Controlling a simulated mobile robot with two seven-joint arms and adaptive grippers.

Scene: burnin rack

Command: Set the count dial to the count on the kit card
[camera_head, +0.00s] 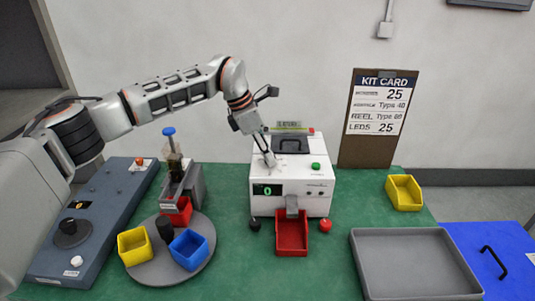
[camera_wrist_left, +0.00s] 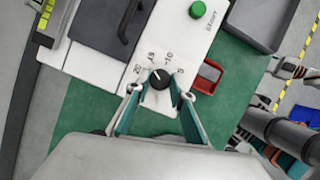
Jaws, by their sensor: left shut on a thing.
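The count dial (camera_wrist_left: 160,80) is a black knob on top of the white counting machine (camera_head: 305,186). It carries a white pointer and printed marks 20, 15, 10 and 5; I cannot read the pointer's exact setting. My left gripper (camera_head: 268,160) reaches down to the machine's top left. In the left wrist view its two fingers (camera_wrist_left: 161,93) sit on either side of the dial, shut on it. The dial is hidden in the head view. The kit card (camera_head: 381,105) on a brown board shows 25 at the top and LEDS 25. My right gripper does not show clearly in either view.
The machine's display (camera_head: 267,190) reads 0. A green START button (camera_wrist_left: 197,9) and dark handle (camera_wrist_left: 127,18) are on its top. A red tray (camera_head: 291,250) sits in front. A turntable (camera_head: 156,271) with bins stands left, a grey tray (camera_head: 359,257) right.

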